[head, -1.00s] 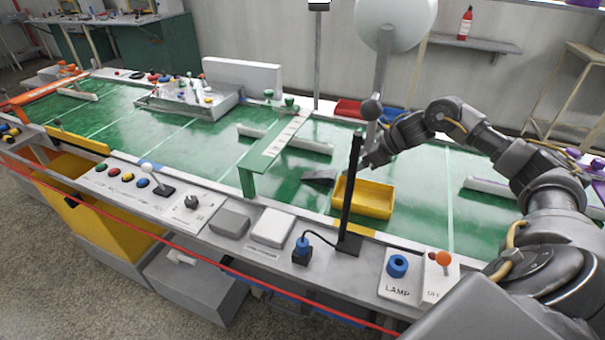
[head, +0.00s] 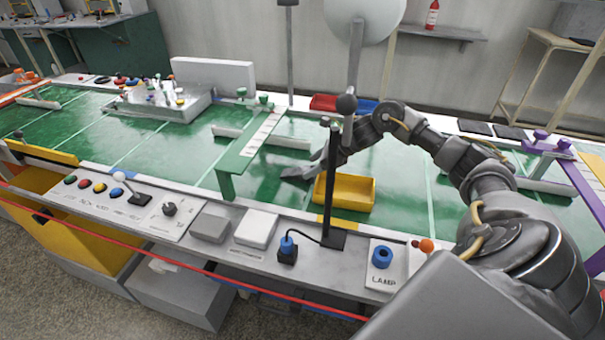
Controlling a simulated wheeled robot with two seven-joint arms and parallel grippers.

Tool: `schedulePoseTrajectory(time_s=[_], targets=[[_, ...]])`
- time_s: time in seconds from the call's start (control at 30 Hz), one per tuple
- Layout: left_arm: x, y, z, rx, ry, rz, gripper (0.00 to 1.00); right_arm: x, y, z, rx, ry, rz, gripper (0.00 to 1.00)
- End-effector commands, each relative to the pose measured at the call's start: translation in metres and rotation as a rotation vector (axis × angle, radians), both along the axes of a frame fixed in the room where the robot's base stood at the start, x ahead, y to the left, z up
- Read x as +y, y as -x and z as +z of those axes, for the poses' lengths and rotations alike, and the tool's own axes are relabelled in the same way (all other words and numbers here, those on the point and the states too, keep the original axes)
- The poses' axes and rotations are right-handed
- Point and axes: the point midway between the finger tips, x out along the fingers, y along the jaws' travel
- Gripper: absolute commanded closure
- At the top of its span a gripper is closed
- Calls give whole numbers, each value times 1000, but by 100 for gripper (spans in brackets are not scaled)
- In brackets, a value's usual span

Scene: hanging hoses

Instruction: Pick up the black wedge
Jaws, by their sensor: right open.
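The black wedge (head: 294,174), a small dark grey piece, lies on the green table top just left of the yellow tray in the head view. My right arm reaches in from the right, behind the thin black post. My right gripper (head: 314,170) is low over the table, close at the right side of the wedge, with its jaws open. The fingertips are small and partly hidden by the post, so I cannot tell whether they touch the wedge. My left gripper is out of view.
The yellow tray (head: 345,193) sits beneath my right forearm. The black post (head: 331,190) stands on the front ledge before it. A green raised bar (head: 250,143) stands left of the wedge. The ledge carries a LAMP button (head: 382,257) and other controls.

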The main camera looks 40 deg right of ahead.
Motion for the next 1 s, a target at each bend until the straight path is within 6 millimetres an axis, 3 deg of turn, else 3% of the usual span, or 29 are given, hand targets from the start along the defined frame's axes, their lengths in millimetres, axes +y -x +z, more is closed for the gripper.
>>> schedulePoseTrajectory(time_s=[0.2,0.57,0.93,1.0], targets=[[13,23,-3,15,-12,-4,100,13,-19,-23,1,-4,-2,34],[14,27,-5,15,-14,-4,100,16,-24,-30,0,-1,-1,35],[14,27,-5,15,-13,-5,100,16,-23,-30,1,-1,0,83],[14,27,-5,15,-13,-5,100,16,-24,-30,0,-1,-1,84]])
